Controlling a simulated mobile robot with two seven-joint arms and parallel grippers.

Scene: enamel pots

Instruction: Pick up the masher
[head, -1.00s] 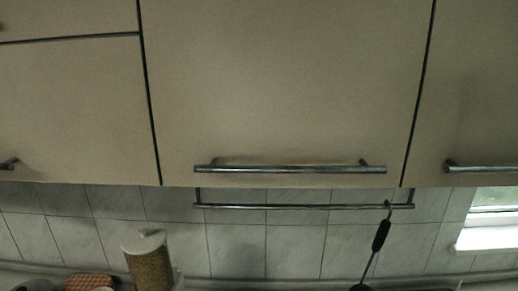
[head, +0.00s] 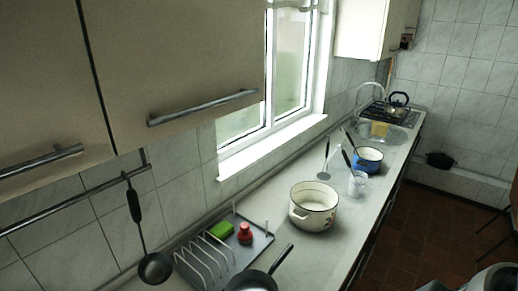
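A thin upright utensil with a pale, flat lower end (head: 324,175) stands on the counter behind the white pot in the head view. It may be the masher, but it is too small to be sure. A dark-handled utensil (head: 347,156) leans beside the blue pot (head: 368,160); its lower end is hidden and I cannot tell what it is. Neither of my grippers is in view.
A white enamel pot (head: 314,206) stands on the counter (head: 318,250). A glass jar (head: 357,184) is behind it. A dish rack (head: 208,262) holds a green sponge (head: 215,231) and red item (head: 245,233). A black ladle (head: 155,268) hangs at left.

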